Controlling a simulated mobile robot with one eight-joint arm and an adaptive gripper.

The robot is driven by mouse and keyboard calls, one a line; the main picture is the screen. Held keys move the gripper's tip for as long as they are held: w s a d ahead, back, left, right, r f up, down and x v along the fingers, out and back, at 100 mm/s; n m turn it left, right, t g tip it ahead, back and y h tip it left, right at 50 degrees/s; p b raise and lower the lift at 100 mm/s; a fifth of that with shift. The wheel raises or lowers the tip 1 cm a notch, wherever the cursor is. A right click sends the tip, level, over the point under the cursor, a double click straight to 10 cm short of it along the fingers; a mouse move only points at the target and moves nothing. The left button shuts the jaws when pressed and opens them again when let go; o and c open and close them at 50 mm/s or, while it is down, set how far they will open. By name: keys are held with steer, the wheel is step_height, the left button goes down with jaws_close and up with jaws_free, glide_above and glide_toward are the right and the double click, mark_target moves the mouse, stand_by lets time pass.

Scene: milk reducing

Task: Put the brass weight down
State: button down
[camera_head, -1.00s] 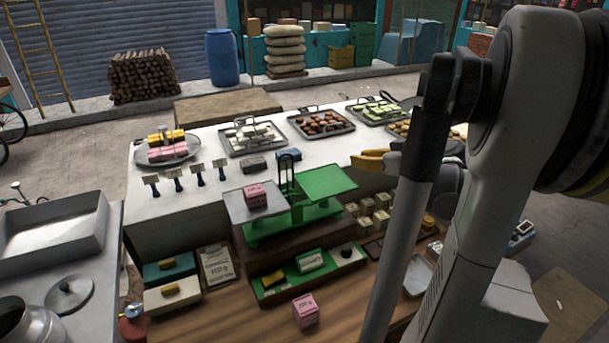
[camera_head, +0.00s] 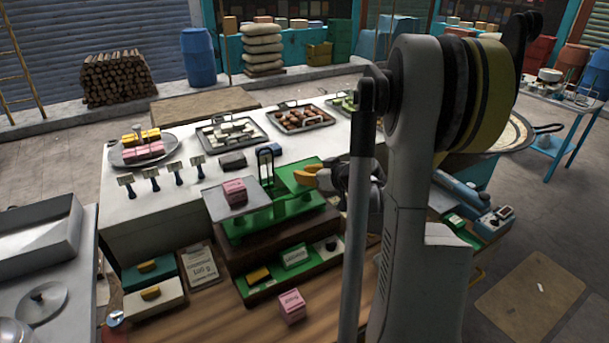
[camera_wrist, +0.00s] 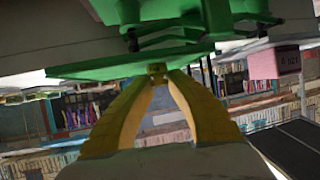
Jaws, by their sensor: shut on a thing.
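My gripper (camera_head: 300,177) has yellow fingers and is over the green right pan (camera_head: 289,184) of the balance scale. In the wrist view its fingertips (camera_wrist: 157,76) close on the small brass weight (camera_wrist: 157,67), which shows just at the tips in front of the green pan (camera_wrist: 90,68). The weight is too small to make out in the head view, and whether it touches the pan I cannot tell. The scale's grey left pan (camera_head: 213,206) carries a pink block (camera_head: 235,191), which also shows in the wrist view (camera_wrist: 274,62).
A green tray (camera_head: 325,264) with small blocks lies in front of the scale. Another pink block (camera_head: 291,306) sits on the wooden surface. Price tags (camera_head: 153,173) and trays of sweets (camera_head: 232,134) stand behind. My arm hides the counter's right part.

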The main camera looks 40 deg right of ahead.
steer(key=shift+s+r, duration=0.1)
steer(key=c, duration=1.4)
jaws_free()
